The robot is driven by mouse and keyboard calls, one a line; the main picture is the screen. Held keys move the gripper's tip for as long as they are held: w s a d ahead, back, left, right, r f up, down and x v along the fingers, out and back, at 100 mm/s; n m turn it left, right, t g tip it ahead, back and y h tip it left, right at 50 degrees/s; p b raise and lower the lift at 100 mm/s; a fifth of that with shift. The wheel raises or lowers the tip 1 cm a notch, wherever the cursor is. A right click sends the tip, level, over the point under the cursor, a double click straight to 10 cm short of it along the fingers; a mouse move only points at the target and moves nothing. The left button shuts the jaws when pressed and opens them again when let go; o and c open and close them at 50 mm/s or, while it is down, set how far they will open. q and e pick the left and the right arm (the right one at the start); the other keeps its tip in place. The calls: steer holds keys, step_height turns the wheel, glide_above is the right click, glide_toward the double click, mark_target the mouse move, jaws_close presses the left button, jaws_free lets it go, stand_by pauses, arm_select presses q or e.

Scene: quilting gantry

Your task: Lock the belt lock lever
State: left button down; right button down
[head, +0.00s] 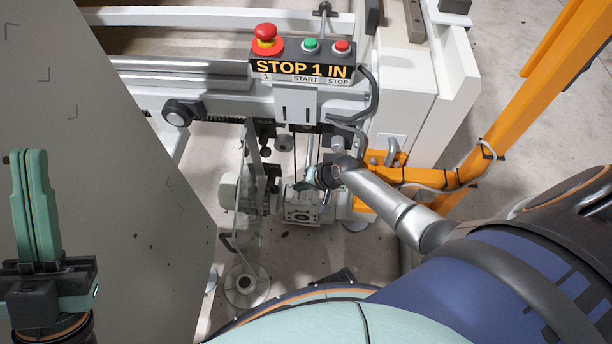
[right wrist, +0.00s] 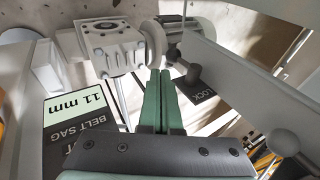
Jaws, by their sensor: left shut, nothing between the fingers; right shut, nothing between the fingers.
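In the right wrist view, a black plate marked LOCK (right wrist: 203,92) lies just right of my right gripper (right wrist: 166,73). A dark knob (right wrist: 193,73) stands beside that plate. A grey ball-ended handle (right wrist: 284,142) shows at the lower right; I cannot tell which of these is the belt lock lever. My right gripper's green fingers are shut and empty, pointing toward the gearbox (right wrist: 113,47). In the head view, the right gripper (head: 308,184) is small and partly hidden by its wrist, near the gearbox. My left gripper (head: 30,155) is shut and empty, pointing up at the far left.
A belt sag display (right wrist: 70,105) reads 11 mm, left of the right gripper. A long grey beam (right wrist: 240,80) runs close on its right. The control box (head: 302,66) with red and green buttons sits above. A grey panel (head: 110,190) stands near the left gripper.

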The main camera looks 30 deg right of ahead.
steer(key=p+v, duration=0.1)
steer(key=v, duration=0.2)
stand_by(0.6)
